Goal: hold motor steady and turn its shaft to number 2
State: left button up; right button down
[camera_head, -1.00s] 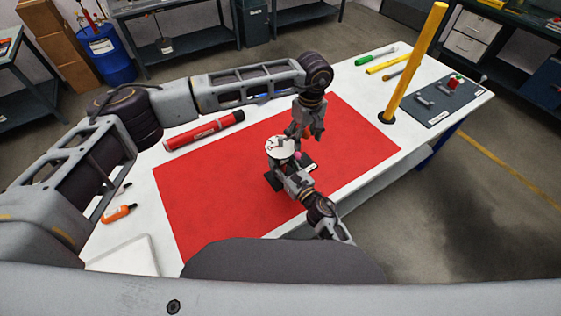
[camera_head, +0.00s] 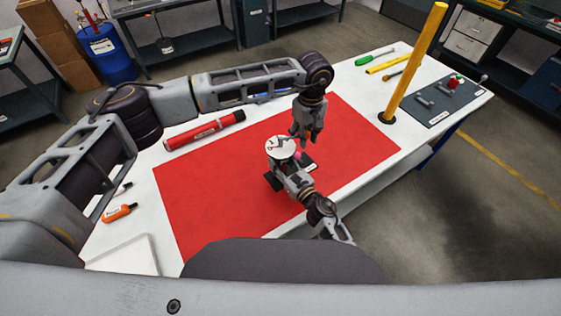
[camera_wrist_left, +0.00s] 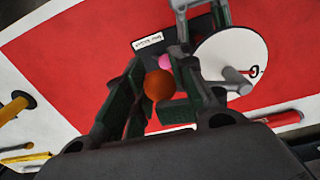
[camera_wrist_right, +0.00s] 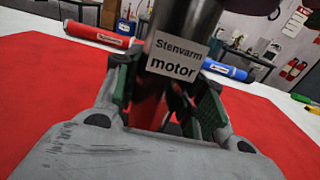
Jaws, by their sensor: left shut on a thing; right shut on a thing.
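The motor (camera_wrist_right: 182,22) is a grey cylinder labelled "Stenvarm motor", upright on a dark base on the red mat. A round white dial (camera_head: 281,146) with dark marks sits on top; it also shows in the left wrist view (camera_wrist_left: 228,52), with a grey rod (camera_wrist_left: 238,82) across it. I cannot read its numbers surely. My right gripper (camera_wrist_right: 160,85) is shut on the motor body from the near side. My left gripper (camera_head: 308,143) is just right of and behind the dial, shut on an orange ball-shaped knob (camera_wrist_left: 158,85). A pink knob (camera_wrist_left: 165,62) shows beyond it, partly hidden.
The red mat (camera_head: 215,195) is clear around the motor. A red tube (camera_head: 205,131) lies at its back left edge. An orange marker (camera_head: 118,213) lies at the left.

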pick_arm(q)
jog(key=shift+s+d+f, duration=0.15)
jog(key=shift+s+f, duration=0.05)
jog(key=shift+f, duration=0.05)
jog(key=shift+s+m, duration=0.5)
jog(key=shift+m, duration=0.4)
jog(key=shift+s+f, duration=0.1)
jog(key=shift+s, duration=0.05)
jog(key=shift+s+m, duration=0.45)
jog(key=shift+m, duration=0.35)
jog(key=shift+s+m, duration=0.55)
jog(key=shift+m, duration=0.25)
